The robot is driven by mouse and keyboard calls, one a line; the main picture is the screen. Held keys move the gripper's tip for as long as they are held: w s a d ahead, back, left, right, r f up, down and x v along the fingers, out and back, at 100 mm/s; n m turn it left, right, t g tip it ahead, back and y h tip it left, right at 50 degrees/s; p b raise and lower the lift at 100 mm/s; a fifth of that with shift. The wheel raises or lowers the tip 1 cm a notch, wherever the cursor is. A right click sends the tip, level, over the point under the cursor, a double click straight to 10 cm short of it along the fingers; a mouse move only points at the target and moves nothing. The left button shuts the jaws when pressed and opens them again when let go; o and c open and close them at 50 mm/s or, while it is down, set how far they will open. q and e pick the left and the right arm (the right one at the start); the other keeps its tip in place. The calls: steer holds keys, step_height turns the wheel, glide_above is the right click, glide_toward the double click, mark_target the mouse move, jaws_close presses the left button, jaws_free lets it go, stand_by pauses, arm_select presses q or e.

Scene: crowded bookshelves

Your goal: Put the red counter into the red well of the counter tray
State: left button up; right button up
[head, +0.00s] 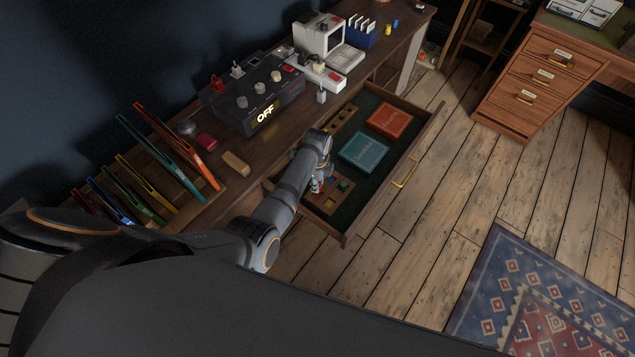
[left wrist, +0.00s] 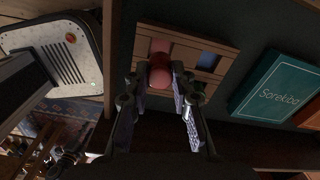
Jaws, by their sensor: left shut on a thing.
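The red counter (left wrist: 159,77) is pinched between the fingertips of my left gripper (left wrist: 160,68) in the left wrist view. The wooden counter tray (left wrist: 226,62) lies just beyond the fingertips; a pinkish-red patch shows directly past the counter and a blue one to its right. I cannot tell whether the counter touches the tray. In the head view my left gripper (head: 318,184) points down over the tray (head: 326,206) in the open drawer, and a green piece (head: 344,184) sits at the tray's right. My right gripper is out of view.
A teal book (head: 363,151) and an orange-red book (head: 390,121) lie in the drawer. The drawer front (head: 398,179) bounds it on the right. On the desk above are a wooden block (head: 236,163), a dark console reading OFF (head: 258,97) and upright coloured frames.

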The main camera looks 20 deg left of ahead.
arm_select(q)
step_height(320, 180, down, 3)
steer(key=shift+r+b, duration=0.15)
steer(key=shift+b, duration=1)
steer(key=shift+f, duration=0.45)
steer(key=o, duration=1)
step_height(320, 180, up, 12)
